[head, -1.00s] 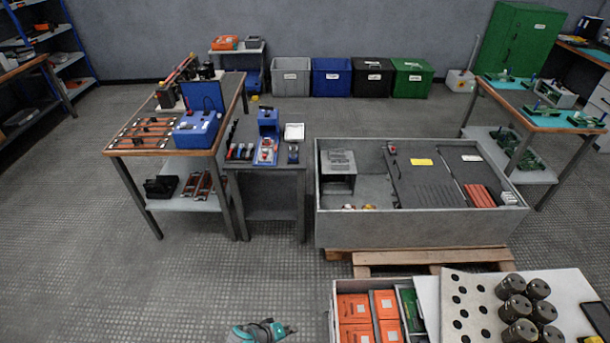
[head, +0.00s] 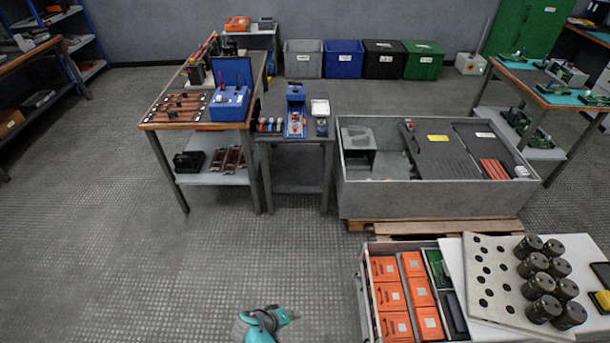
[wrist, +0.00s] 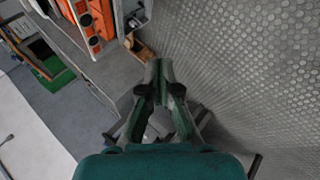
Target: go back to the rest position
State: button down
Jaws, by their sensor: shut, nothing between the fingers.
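My gripper (head: 294,316) shows at the bottom of the head view, at the end of my teal and grey arm. It is over bare floor, left of the crate of orange boxes, and touches nothing there. In the wrist view my gripper (wrist: 158,66) points away from the camera with its fingers together and nothing between them. Most of my arm is outside the head view.
A crate (head: 366,290) of orange boxes and a white table with dark cylinders stand at lower right. A large grey bin (head: 430,200) sits on a pallet behind. Two workbenches stand left of it. The floor (head: 120,260) at left is clear.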

jog(key=s+d+f+y, duration=0.3)
jog(key=s+d+f, duration=0.4)
jog(key=s+d, duration=0.25)
jog(key=s+d+r+t+y, duration=0.2)
jog(key=s+d+r+y, duration=0.2)
jog(key=s+d, duration=0.5)
jog(key=s+d+r+m+t, duration=0.1)
jog(key=s+r, duration=0.5)
jog(key=r, duration=0.8)
jog(key=s+d+r+m+t, duration=0.1)
jog(key=s+r+t, duration=0.3)
jog(key=r, duration=1.1)
jog(key=s+d+r+m+t, duration=0.1)
jog(key=s+r+m+t, duration=0.1)
jog(key=s+r, duration=0.6)
notch_tip(320, 180, up, 6)
jog(key=shift+d+r+t, duration=0.2)
jog(key=shift+d+t, duration=0.15)
jog(key=shift+t, duration=0.05)
